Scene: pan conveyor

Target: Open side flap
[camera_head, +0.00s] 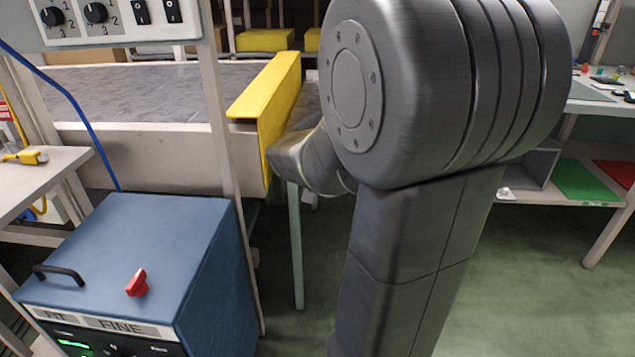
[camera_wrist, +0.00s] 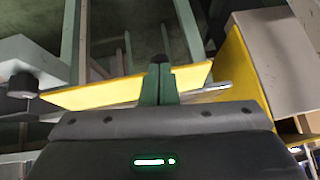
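In the head view a yellow flap (camera_head: 281,105) stands upright at the right end of the grey conveyor (camera_head: 150,92), with a narrow folded top. My arm covers the space to its right, and my gripper is hidden there. In the wrist view my gripper (camera_wrist: 160,68) points away with its two greenish fingers close together. They look shut, with no object clearly seen between them. A yellow strip (camera_wrist: 100,94) passes behind the fingers on both sides, and a larger yellow panel (camera_wrist: 247,75) stands to the right. I cannot tell whether the fingers touch the yellow part.
A blue cabinet (camera_head: 150,250) with a black handle and red knob stands front left, below a switch panel (camera_head: 120,20) on a post. A side table (camera_head: 35,180) is at the left. Shelving with green and red sheets (camera_head: 585,180) stands right. Green floor is clear between.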

